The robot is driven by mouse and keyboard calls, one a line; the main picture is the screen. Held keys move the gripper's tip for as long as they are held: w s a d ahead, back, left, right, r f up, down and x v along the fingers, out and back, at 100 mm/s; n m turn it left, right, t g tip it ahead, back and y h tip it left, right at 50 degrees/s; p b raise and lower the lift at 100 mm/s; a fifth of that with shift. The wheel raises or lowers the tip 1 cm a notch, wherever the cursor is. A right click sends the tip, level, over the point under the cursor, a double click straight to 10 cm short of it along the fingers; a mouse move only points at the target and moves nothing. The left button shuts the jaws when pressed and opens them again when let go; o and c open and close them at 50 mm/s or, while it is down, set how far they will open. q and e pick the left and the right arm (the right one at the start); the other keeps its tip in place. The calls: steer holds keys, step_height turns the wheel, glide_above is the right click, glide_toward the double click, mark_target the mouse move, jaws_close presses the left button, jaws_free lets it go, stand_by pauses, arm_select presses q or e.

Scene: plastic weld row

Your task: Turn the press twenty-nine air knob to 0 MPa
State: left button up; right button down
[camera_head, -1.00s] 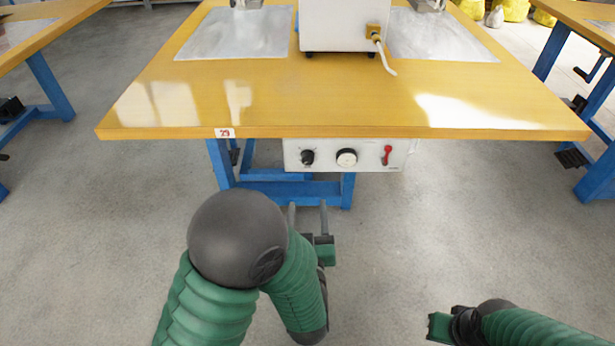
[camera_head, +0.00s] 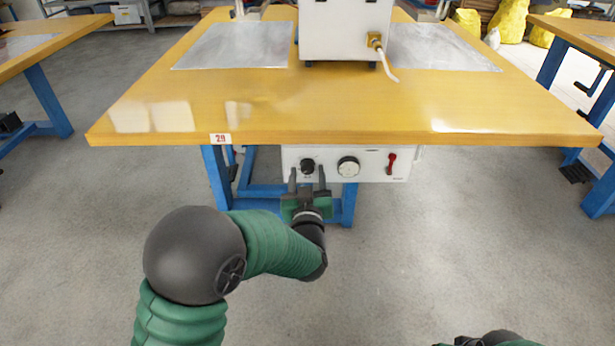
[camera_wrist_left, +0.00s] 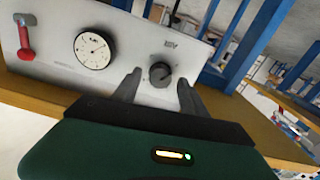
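The press is marked by a small "29" label (camera_head: 220,139) on the table's front edge. A white control panel (camera_head: 330,172) hangs under that edge. It carries a black air knob (camera_head: 308,166), a round gauge (camera_head: 348,167) and a red lever (camera_head: 391,163). My left gripper (camera_head: 307,176) is open just below and in front of the knob. In the left wrist view the knob (camera_wrist_left: 160,73) shows between the spread fingertips (camera_wrist_left: 160,82), apart from them. The knob's exact setting is too small to read. My right gripper is mostly cut off at the bottom edge of the head view.
The wooden tabletop (camera_head: 330,120) overhangs the panel from above. Blue table legs (camera_head: 217,175) stand behind and left of it. A white machine (camera_head: 345,30) stands on the table. The floor in front is clear.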

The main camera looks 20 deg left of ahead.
arm_select(q)
jaws_close()
steer(key=shift+n, duration=0.5)
steer(key=shift+o, duration=0.6)
jaws_free()
steer(key=shift+s+d, duration=0.1)
steer(key=shift+s, duration=0.2)
steer(key=p+v, duration=1)
steer(key=v, duration=0.6)
steer(key=shift+s, duration=0.15)
